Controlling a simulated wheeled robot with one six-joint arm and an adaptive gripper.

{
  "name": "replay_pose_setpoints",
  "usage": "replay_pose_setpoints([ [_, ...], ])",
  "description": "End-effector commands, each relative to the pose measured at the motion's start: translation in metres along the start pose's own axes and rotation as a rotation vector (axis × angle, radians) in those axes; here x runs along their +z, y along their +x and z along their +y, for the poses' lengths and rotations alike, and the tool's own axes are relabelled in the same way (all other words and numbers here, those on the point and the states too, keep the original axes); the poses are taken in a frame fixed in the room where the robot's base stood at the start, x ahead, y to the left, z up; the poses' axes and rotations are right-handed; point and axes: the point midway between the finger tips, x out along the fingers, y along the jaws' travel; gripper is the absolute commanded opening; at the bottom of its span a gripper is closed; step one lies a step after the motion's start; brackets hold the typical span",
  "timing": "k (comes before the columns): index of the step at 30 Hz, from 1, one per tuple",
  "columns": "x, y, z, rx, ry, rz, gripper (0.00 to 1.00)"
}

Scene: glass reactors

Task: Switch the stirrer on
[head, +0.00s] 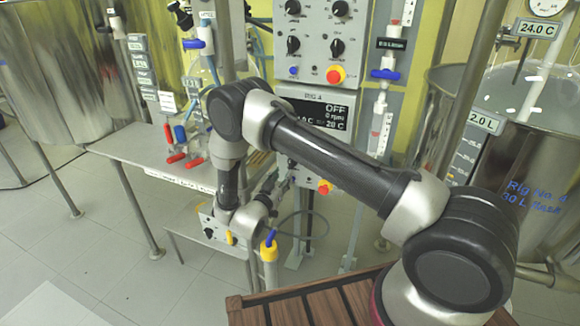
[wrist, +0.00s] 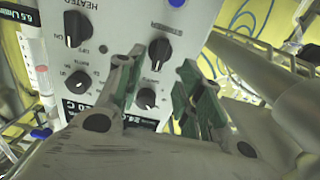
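The display box of rig 4 (head: 322,112) in the head view reads OFF and 0 rpm. In the wrist view my gripper (wrist: 160,63) is open in front of a pale control panel (wrist: 115,22), seen upside down. A black knob (wrist: 159,52) and a smaller knob (wrist: 146,98) show between the fingers. A knob (wrist: 76,29) marked HEATER stands left of them. Contact with a knob cannot be told.
An upper panel (head: 312,28) carries several knobs and a red button. A steel tank (head: 535,165) stands right, and a flow tube (head: 381,125) with a blue tap rises beside the display. A metal bench (head: 150,150) is left. Pale pipes (wrist: 265,65) crowd the wrist view's right side.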

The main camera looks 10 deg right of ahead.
Motion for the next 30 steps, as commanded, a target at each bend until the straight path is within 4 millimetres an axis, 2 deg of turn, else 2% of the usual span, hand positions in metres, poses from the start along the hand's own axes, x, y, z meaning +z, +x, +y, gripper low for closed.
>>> replay_pose_setpoints([
  [6,-0.001,0.038,0.001,0.003,0.003,0.000,0.37],
  [12,-0.001,0.064,0.000,0.001,0.003,-0.001,0.37],
  [23,-0.001,0.070,0.000,-0.001,0.001,-0.001,0.37],
  [29,-0.001,0.070,0.000,-0.001,0.001,-0.002,0.00],
  [30,-0.001,0.070,0.000,-0.001,0.001,-0.002,0.00],
])
